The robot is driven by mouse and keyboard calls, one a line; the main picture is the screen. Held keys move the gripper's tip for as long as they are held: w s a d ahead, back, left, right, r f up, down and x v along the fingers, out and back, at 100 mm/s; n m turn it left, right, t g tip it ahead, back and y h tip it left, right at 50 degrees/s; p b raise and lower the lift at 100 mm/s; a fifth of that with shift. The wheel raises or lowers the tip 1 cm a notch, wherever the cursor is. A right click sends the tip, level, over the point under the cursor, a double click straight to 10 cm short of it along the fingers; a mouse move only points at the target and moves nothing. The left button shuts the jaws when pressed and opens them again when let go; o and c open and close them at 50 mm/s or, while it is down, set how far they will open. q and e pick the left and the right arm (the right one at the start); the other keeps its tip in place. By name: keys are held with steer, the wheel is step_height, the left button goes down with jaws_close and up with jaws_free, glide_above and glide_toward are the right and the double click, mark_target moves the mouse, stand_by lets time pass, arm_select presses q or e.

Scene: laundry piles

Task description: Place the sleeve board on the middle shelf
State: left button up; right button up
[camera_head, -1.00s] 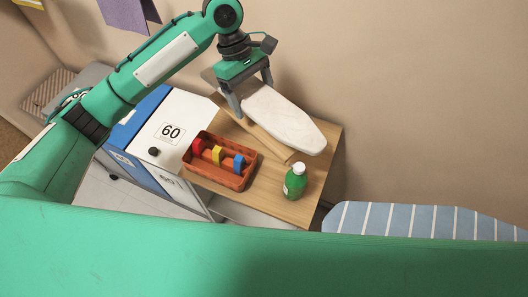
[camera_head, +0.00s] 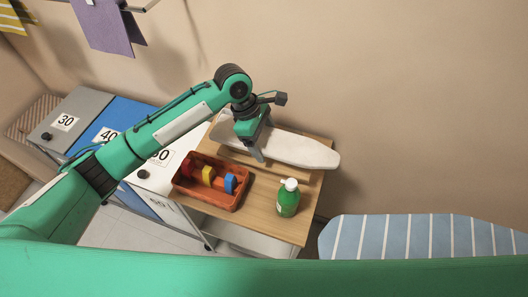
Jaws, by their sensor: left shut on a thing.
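The sleeve board (camera_head: 300,151) has a long pale padded top and a wooden base. My left gripper (camera_head: 257,152) is shut on it near its left part, with one finger in front of the board. The board lies lengthwise along the back of a wooden-topped shelf unit (camera_head: 262,218), close to the wall. I cannot tell whether its base touches the wooden top. The gripper and arm hide part of its left end. The lower shelves are mostly hidden under the top. My right gripper is not in view.
An orange-brown crate (camera_head: 208,203) with red, yellow and blue items stands on the wooden top. A green bottle (camera_head: 288,199) stands at its right front. Numbered cabinets (camera_head: 77,105) adjoin on the left. A striped blue ironing board (camera_head: 420,238) is at the right.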

arm_select(q)
steer(key=shift+f, duration=3.5)
steer(key=shift+p, duration=0.3)
steer(key=o, duration=1.3)
steer(key=shift+f, duration=0.1)
